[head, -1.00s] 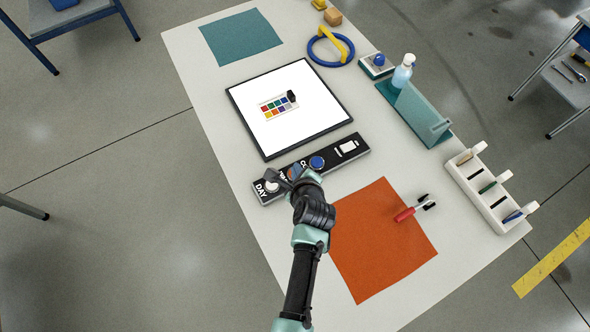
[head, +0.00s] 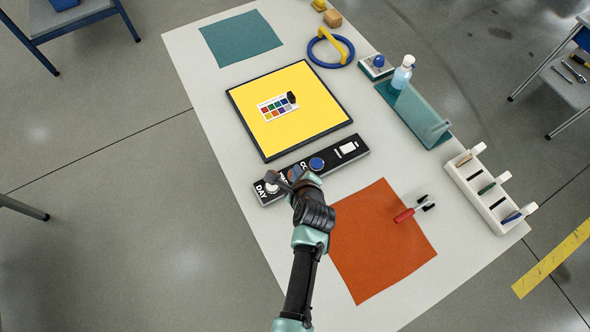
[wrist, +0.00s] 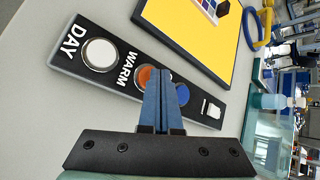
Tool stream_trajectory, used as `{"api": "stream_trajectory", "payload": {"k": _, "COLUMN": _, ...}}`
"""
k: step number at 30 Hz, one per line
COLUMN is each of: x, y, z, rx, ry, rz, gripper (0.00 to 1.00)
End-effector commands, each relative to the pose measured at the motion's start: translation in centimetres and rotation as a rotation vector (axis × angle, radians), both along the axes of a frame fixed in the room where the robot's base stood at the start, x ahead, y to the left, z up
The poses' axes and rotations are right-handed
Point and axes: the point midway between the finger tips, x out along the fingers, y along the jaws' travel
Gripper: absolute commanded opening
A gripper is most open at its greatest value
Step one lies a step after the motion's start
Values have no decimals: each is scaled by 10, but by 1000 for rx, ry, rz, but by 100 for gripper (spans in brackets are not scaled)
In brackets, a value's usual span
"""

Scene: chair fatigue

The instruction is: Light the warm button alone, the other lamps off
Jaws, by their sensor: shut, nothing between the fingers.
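A black button strip (head: 333,163) lies on the table. The wrist view shows its round white button (wrist: 100,54) by the word DAY and its orange button (wrist: 144,75) by the word WARM. A blue button (head: 317,163) and a white rocker switch (head: 347,148) follow along the strip. The light panel (head: 322,132) behind the strip glows yellow. My gripper (wrist: 158,72) is shut and empty, its fingertips at the orange button and covering part of it. I cannot tell whether they touch it. In the head view my gripper mostly hides that button.
A paint-colour card (head: 277,107) with a small black object lies on the panel. An orange mat (head: 383,245) with red-handled pliers (head: 405,214) lies at the front.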

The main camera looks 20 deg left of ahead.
Motion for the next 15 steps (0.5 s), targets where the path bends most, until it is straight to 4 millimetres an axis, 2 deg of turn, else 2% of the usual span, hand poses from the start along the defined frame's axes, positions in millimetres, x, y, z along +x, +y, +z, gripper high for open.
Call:
{"api": "stream_trajectory", "payload": {"k": 11, "x": 0, "y": 0, "z": 4, "rx": 1, "ry": -1, "rz": 0, "gripper": 0}}
{"api": "stream_trajectory", "payload": {"k": 15, "x": 0, "y": 0, "z": 13, "rx": 1, "ry": -1, "rz": 0, "gripper": 0}}
